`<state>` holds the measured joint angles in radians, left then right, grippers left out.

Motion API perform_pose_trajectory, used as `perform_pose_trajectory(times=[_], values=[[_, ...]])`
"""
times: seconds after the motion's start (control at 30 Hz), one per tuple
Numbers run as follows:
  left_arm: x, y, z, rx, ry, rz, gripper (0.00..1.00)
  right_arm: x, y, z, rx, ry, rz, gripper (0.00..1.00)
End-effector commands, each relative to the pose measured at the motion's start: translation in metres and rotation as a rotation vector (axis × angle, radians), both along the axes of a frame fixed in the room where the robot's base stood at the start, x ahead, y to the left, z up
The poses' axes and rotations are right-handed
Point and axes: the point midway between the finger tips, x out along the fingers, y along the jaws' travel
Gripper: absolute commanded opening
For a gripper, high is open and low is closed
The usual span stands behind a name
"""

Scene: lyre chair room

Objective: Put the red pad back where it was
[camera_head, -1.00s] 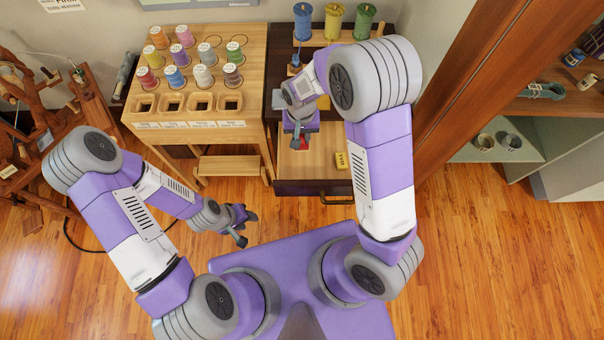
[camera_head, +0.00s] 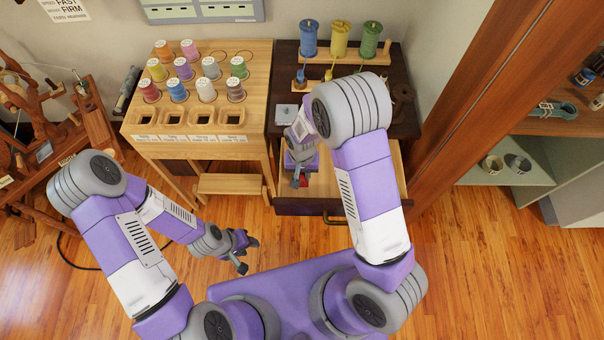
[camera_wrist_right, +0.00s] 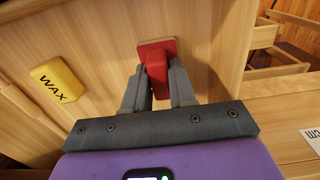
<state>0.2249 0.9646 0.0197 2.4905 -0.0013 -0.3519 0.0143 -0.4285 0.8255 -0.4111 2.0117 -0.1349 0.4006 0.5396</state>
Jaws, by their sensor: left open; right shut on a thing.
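The red pad (camera_wrist_right: 156,55) has a wide flat part and a raised grip, and my right gripper (camera_wrist_right: 158,88) is shut on the grip. In the head view, a bit of red shows at the tips of the right gripper (camera_head: 300,180), over the open drawer (camera_head: 292,207). The wrist view shows the pad over the drawer's pale wooden floor; I cannot tell whether it touches it. A yellow block marked WAX (camera_wrist_right: 57,80) lies in the drawer, left of the pad. My left gripper (camera_head: 247,253) is open and empty, over the floor left of my base.
The dark cabinet (camera_head: 290,72) above the drawer carries large spools and small tools. A pale wooden stand (camera_head: 258,85) with thread spools (camera_head: 185,70) and square wells adjoins it on the left. A brown wooden upright (camera_head: 450,120) stands on the right.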

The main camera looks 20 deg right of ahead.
Motion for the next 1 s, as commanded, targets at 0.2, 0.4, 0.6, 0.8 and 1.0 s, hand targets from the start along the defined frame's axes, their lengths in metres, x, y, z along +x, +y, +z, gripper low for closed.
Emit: perform_pose_trajectory(times=[0.2,0.4,0.6,0.8,1.0], values=[[0.000,0.000,0.000,0.000,0.000,0.000,0.43,0.000,0.000,0.000,0.000,-0.001,0.000,0.01],[0.000,0.000,-0.001,0.000,0.000,0.000,0.43,0.000,0.000,-0.002,0.000,-0.001,0.000,0.44],[0.000,0.000,-0.001,0.000,0.000,0.000,0.43,0.000,0.000,-0.002,0.000,-0.001,0.000,0.51],[0.000,0.000,0.002,0.000,0.000,0.000,0.43,0.000,0.000,0.003,0.001,-0.001,0.000,0.51],[0.000,0.000,0.015,0.000,0.000,0.000,0.43,0.001,0.001,0.036,0.001,-0.004,0.001,0.51]])
